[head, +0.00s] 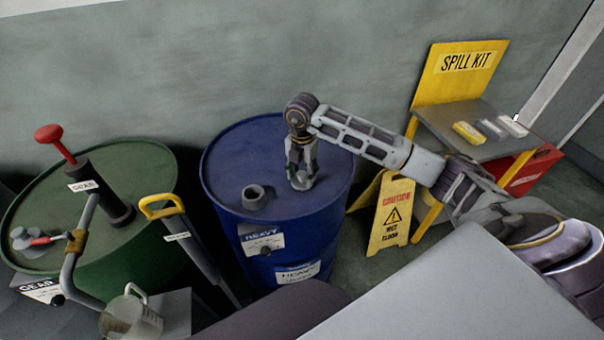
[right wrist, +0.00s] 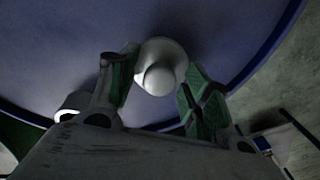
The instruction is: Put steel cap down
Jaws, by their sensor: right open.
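The steel cap (head: 302,183) is a small pale grey round piece on top of the blue drum (head: 232,165). In the right wrist view the cap (right wrist: 160,68) shows as a disc with a round knob. My right gripper (head: 301,170) points down over the drum top. Its green-padded fingers (right wrist: 158,90) are open, one on each side of the cap. I cannot tell whether a pad still touches it. A grey ring-shaped opening (head: 254,194) stands on the drum top, left of the cap. My left gripper is not in view.
A green drum (head: 145,160) with a red-handled pump (head: 60,145) stands left. A yellow-handled tool (head: 165,208) leans between the drums. A clear jug (head: 132,315) is at the lower left. A yellow wet-floor sign (head: 392,215) and spill kit stand (head: 460,70) are right.

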